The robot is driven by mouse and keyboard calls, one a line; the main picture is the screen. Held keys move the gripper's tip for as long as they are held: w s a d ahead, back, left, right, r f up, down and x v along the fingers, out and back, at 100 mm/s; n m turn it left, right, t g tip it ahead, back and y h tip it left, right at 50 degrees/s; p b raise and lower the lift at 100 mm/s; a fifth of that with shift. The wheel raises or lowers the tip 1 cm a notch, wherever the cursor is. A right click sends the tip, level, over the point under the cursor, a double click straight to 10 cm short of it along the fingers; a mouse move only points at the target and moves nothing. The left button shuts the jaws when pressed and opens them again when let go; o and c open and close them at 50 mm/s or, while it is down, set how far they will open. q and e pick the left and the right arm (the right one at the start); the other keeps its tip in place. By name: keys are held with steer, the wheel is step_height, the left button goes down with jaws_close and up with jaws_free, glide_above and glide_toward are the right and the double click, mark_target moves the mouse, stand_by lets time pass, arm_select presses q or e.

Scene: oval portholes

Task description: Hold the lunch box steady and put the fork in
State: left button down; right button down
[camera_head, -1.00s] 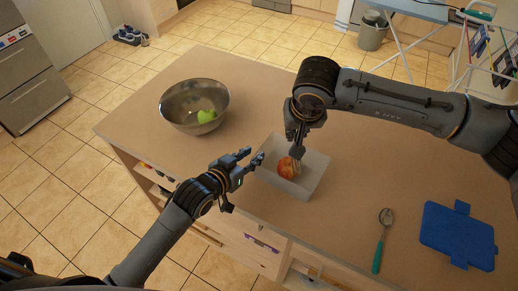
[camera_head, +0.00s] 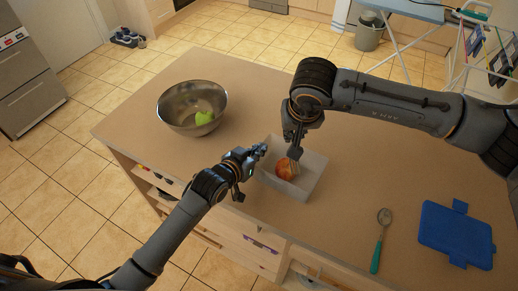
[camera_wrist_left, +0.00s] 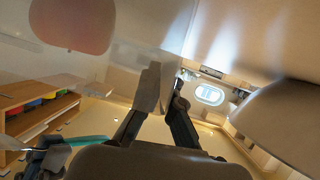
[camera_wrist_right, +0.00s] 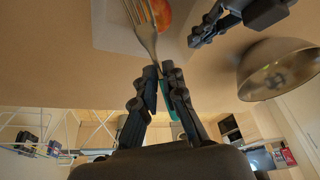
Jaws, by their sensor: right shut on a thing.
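The translucent lunch box (camera_head: 309,184) stands on the counter with a red apple (camera_head: 286,169) in it. My right gripper (camera_head: 294,150) is above the box, shut on the fork (camera_wrist_right: 146,32). The fork's tines point down toward the box beside the apple; its teal handle shows between my fingers in the right wrist view. My left gripper (camera_head: 262,151) is at the box's left wall, its fingers (camera_wrist_left: 167,82) close together on either side of the wall's edge. I cannot tell whether they press on it. The apple shows blurred through the wall in the left wrist view.
A metal bowl (camera_head: 175,118) with a green apple (camera_head: 204,118) stands at the back left. A spoon (camera_head: 379,242) with a teal handle and a blue lid-like piece (camera_head: 456,235) lie at the right. The counter (camera_head: 345,200) between box and spoon is clear.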

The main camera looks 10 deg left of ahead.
steer(key=shift+f, duration=3.2)
steer(key=c, duration=1.9)
jaws_free()
steer(key=shift+f, duration=0.2)
steer(key=o, duration=0.5)
steer(key=shift+o, duration=0.2)
steer(key=shift+r, duration=0.1)
steer(key=v, duration=1.2)
